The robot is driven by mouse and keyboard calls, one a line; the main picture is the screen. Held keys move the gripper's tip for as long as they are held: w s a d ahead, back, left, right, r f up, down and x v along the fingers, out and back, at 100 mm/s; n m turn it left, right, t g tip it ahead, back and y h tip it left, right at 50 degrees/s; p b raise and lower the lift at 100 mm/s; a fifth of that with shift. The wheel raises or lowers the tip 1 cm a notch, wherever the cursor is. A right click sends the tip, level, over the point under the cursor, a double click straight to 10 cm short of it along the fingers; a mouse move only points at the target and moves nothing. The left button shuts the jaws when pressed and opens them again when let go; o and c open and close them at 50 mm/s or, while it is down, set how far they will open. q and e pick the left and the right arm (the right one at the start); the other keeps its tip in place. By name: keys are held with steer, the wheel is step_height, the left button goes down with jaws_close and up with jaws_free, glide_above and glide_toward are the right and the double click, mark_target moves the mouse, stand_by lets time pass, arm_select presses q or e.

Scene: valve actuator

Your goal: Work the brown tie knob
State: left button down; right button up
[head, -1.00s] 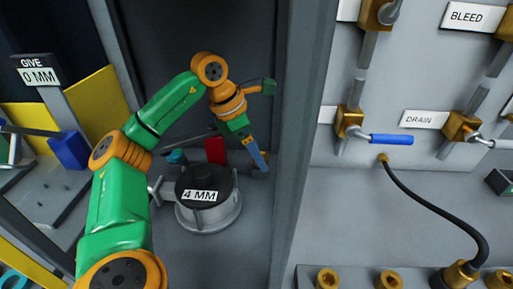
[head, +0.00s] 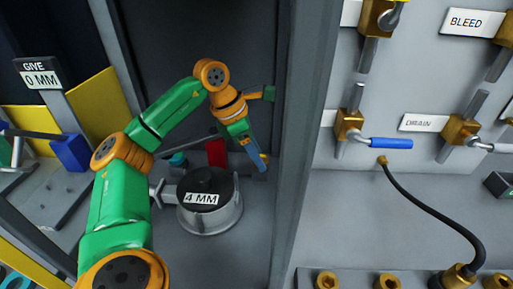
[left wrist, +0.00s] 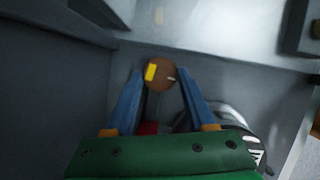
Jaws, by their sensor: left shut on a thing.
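The brown tie knob (left wrist: 161,75) is round, with a yellow patch on its left part, in the upper middle of the left wrist view. My left gripper (left wrist: 160,82) has its two blue fingers on either side of the knob and is shut on it. In the head view my left gripper (head: 262,162) points down beside the grey post. I cannot make out the knob clearly there. My right gripper is in neither view.
A round grey housing with a black top (head: 207,183) marked 4 MM stands left of the gripper. A grey post (head: 300,140) rises close on the right. Beyond it are a blue-handled valve (head: 390,143) and a black hose (head: 430,212).

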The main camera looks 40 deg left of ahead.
arm_select(q)
steer(key=m+p, duration=0.2)
steer(key=m+g+h+p, duration=0.1)
steer(key=m+p, duration=0.1)
steer(key=m+g+p, duration=0.1)
steer(key=m+p, duration=0.1)
steer(key=shift+w+a+r+p, duration=0.1)
steer(key=shift+w+r+p, duration=0.15)
steer(key=shift+p, duration=0.1)
steer(key=shift+f+m+g+h+p, duration=0.1)
steer(key=shift+m+g+h+p, duration=0.2)
steer(key=shift+m+p, duration=0.65)
steer(key=shift+w+f+m+g+p, duration=0.15)
steer(key=shift+m+g+p, duration=0.25)
steer(key=shift+m, duration=0.35)
steer(key=shift+a, duration=0.1)
steer(key=shift+c, duration=1.2)
jaws_free()
